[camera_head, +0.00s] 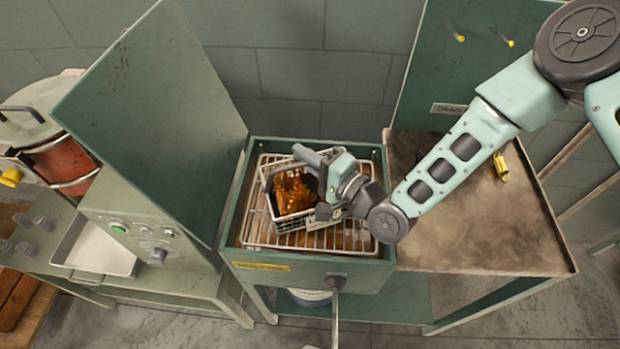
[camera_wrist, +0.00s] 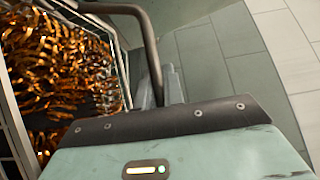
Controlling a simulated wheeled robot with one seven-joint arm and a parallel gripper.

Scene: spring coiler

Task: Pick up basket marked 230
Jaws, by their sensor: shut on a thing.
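A wire basket (camera_head: 293,193) full of shiny orange-brown coiled springs sits tilted in or just above the green open-topped box (camera_head: 376,275). I cannot tell whether it touches the rack below. The springs also fill the basket (camera_wrist: 62,85) at the left of the wrist view. My gripper (camera_head: 318,163) is at the basket's upper right side, shut on its dark handle (camera_wrist: 150,45). The fingertips are partly hidden behind the dark wrist edge in the wrist view. A small pale tag shows on the basket's front, but no number is readable.
A brown worktop (camera_head: 485,225) with a yellow item (camera_head: 501,167) adjoins at the right. A metal tray (camera_head: 98,248) stands at the lower left. A lever (camera_head: 336,300) projects in front.

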